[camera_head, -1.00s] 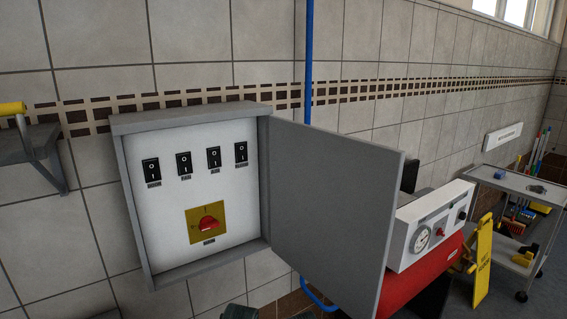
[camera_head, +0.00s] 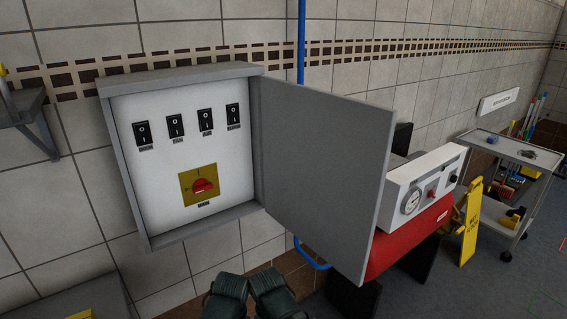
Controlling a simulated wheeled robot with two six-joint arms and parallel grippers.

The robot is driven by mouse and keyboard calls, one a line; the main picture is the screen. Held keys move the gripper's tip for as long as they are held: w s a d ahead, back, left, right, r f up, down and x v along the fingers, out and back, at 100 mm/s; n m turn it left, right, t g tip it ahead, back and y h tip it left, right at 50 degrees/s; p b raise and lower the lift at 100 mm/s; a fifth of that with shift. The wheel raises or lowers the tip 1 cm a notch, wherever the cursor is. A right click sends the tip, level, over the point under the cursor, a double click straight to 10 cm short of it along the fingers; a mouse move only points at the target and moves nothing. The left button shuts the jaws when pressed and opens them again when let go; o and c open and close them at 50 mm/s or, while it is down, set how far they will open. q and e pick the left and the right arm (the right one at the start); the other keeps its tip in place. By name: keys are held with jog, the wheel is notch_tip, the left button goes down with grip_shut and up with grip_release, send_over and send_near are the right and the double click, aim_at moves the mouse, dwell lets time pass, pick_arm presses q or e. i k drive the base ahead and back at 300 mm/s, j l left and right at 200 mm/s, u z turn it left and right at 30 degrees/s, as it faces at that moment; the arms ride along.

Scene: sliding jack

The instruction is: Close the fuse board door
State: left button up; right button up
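The fuse board (camera_head: 150,243) is a grey box on the tiled wall, left of the middle. Its grey door (camera_head: 320,170) stands wide open, hinged on the right side of the box and swung out to the right. Inside are several black rocker switches (camera_head: 175,126) in a row and a red rotary switch (camera_head: 203,186) on a yellow plate. Neither gripper shows in the head view, so their states and places are hidden.
Behind the door's free edge stands a red machine (camera_head: 400,245) with a white gauge panel (camera_head: 398,208). Beyond are a yellow floor sign (camera_head: 471,225) and a trolley (camera_head: 520,158). Dark green boot-like objects (camera_head: 275,295) are below the board. A wall shelf (camera_head: 25,105) is left. A blue pipe (camera_head: 301,40) runs up the wall.

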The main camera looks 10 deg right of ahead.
aim_at(327, 154)
jog(key=l+u, duration=0.15)
jog(key=u, duration=0.2)
jog(key=l+u, duration=0.2)
jog(key=u, duration=0.15)
jog(key=k+l+u, duration=0.15)
jog(key=l, duration=0.25)
jog(key=l+u, duration=0.2)
jog(key=l, duration=0.25)
jog(key=k+l+u, duration=0.15)
jog(key=l, duration=0.25)
jog(key=k+l+u, duration=0.15)
jog(key=l, duration=0.2)
jog(key=k+l, duration=0.15)
jog(key=l, duration=0.2)
jog(key=k+l, duration=0.1)
jog(key=l, duration=0.2)
jog(key=k+l, duration=0.15)
jog(key=l, duration=0.2)
jog(key=k+l, duration=0.15)
jog(key=l, duration=0.2)
